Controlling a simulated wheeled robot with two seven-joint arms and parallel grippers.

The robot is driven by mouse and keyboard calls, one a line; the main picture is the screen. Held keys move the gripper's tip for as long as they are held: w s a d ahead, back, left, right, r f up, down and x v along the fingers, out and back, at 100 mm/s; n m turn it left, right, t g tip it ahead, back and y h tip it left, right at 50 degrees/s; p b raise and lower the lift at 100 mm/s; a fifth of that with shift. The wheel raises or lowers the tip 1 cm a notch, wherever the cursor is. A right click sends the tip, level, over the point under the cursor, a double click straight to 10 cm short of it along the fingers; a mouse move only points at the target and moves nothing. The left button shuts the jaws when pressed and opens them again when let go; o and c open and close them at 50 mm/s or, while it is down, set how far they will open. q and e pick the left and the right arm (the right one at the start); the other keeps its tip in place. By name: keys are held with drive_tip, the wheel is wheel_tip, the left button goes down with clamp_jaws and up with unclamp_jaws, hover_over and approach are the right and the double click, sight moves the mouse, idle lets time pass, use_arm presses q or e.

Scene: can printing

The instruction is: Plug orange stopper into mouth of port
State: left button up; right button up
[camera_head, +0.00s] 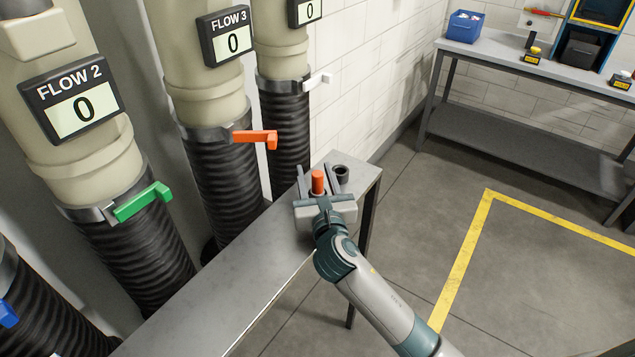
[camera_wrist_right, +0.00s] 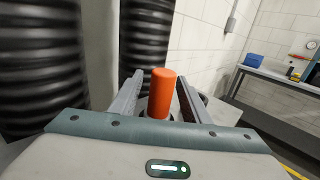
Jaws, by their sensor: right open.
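The orange stopper (camera_head: 318,181) stands upright at the far end of the grey metal table, between the fingers of my right gripper (camera_head: 322,180). In the right wrist view the stopper (camera_wrist_right: 162,92) rises between the two open fingers (camera_wrist_right: 162,98), with a visible gap on each side. Its lower end is partly hidden by the gripper body. A dark round port (camera_head: 341,172) with an open mouth is on the table just right of the right finger. In the wrist view the port is mostly hidden behind that finger. My left gripper is not in view.
The narrow grey table (camera_head: 225,285) runs beside large pipes with black hoses and coloured handles, including an orange handle (camera_head: 256,137). A workbench (camera_head: 530,65) with a blue bin (camera_head: 465,26) stands at the back right. The floor between is clear.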

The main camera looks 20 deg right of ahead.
drive_tip(key=shift+w, duration=0.2)
idle(0.3)
clamp_jaws()
drive_tip(key=shift+r, duration=0.1)
drive_tip(key=shift+r, duration=0.2)
wheel_tip(320, 180, up, 3)
drive_tip(key=shift+r+b, duration=0.1)
drive_tip(key=shift+b, duration=0.2)
drive_tip(key=s+d+r+b, duration=0.1)
drive_tip(key=s+d+r, duration=0.6)
drive_tip(key=s+d, duration=0.1)
drive_tip(key=shift+d+b, duration=0.25)
drive_tip(key=shift+b, duration=0.05)
